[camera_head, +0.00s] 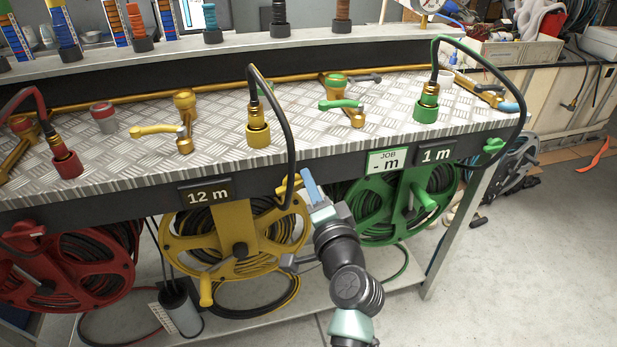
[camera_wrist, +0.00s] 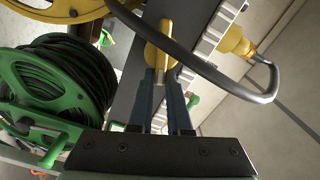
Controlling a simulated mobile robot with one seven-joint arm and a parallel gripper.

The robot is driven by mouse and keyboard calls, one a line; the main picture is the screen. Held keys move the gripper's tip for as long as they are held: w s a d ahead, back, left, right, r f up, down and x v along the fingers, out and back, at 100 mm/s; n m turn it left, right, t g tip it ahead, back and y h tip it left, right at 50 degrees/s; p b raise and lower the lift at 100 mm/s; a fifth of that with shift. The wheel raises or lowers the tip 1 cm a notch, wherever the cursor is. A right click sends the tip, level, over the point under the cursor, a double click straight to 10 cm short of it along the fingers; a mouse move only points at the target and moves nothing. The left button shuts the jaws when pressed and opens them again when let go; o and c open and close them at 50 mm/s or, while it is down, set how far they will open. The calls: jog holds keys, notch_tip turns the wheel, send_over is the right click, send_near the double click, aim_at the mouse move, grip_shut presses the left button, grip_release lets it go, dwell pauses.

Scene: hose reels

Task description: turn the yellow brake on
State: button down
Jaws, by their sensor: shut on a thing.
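The yellow brake (camera_head: 290,186) is a small yellow lever on the dark front edge of the bench, just right of the yellow hose reel (camera_head: 215,240). My gripper (camera_head: 307,177) is at it from the right and front, with its blue fingers on its end. In the wrist view, the fingers of my gripper (camera_wrist: 164,76) close around the lower end of the yellow brake (camera_wrist: 158,40). The brake's mount is partly hidden by the black hose (camera_head: 290,130) in the head view.
The black hose also arches close beside my fingers in the wrist view (camera_wrist: 205,70). The green reel (camera_head: 385,215) hangs close to the right of my arm. A red reel (camera_head: 65,270) hangs at left. Open floor (camera_head: 540,260) lies at right.

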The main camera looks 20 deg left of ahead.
jog(key=shift+f+m+p, duration=0.25)
jog(key=shift+f+m, duration=0.05)
jog(key=shift+m, duration=0.65)
jog(key=shift+f+m+p, duration=0.25)
jog(key=shift+f+m, duration=0.05)
jog(key=shift+m, duration=0.65)
jog(key=c, duration=0.9)
grip_release()
jog(key=shift+o, duration=0.2)
jog(key=shift+d, duration=0.15)
jog(key=p+v, duration=0.1)
jog(key=v, duration=1.1)
jog(key=shift+s+d, duration=0.2)
jog(key=shift+s, duration=0.15)
